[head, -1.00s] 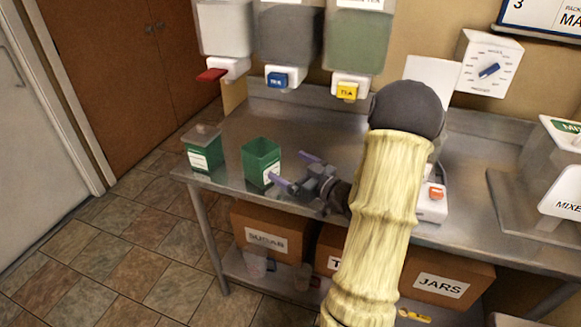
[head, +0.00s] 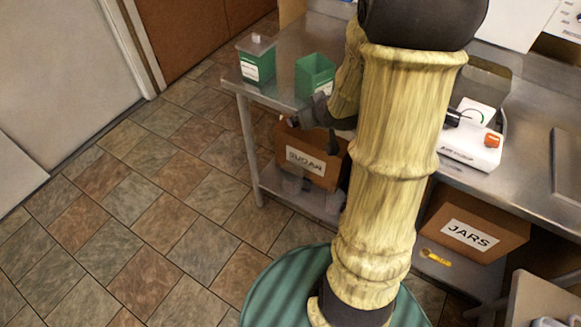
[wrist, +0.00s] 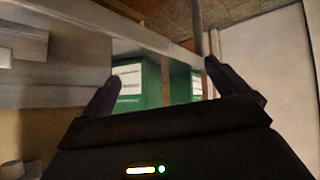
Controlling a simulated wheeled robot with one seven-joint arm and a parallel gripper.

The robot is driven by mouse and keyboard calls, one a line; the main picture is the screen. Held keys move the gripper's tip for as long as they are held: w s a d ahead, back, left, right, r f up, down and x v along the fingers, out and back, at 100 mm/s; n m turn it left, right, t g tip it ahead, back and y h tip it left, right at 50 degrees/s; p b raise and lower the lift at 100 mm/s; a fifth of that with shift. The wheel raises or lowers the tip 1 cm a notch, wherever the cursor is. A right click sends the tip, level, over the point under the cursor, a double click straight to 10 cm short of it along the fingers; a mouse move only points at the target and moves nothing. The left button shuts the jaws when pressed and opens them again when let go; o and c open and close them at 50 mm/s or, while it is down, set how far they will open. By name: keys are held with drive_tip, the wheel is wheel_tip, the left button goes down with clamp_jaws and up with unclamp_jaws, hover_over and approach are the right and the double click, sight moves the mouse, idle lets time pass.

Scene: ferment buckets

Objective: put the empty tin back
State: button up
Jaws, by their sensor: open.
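An open-topped green tin (head: 316,78) with a white label stands upright on the steel table, near its front left part. Only green shows inside it. A second green tin (head: 256,66) with a pale lid stands to its left, at the table's left end. My gripper (head: 303,112) is open and empty, at the table's front edge just below the open tin. In the wrist view my gripper's fingers (wrist: 166,90) are spread apart. A green labelled tin (wrist: 152,90) shows beyond them, with more green to its right (wrist: 190,88); neither is touched as far as I can tell.
The steel table (head: 290,45) has a front edge close to my gripper. Below it are the sugar box (head: 322,168) and the jars box (head: 470,225). A white device with an orange knob (head: 475,145) stands to the right. The tiled floor at left is clear.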

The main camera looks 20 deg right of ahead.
drive_tip(key=s+a+m+g, duration=0.1)
drive_tip(key=s+a+g, duration=0.5)
drive_tip(key=s+a, duration=0.5)
drive_tip(key=s, duration=0.3)
drive_tip(key=shift+s+a+f+g+y, duration=0.25)
drive_tip(key=shift+s+a+g+y, duration=0.05)
drive_tip(key=shift+s+a+g, duration=0.1)
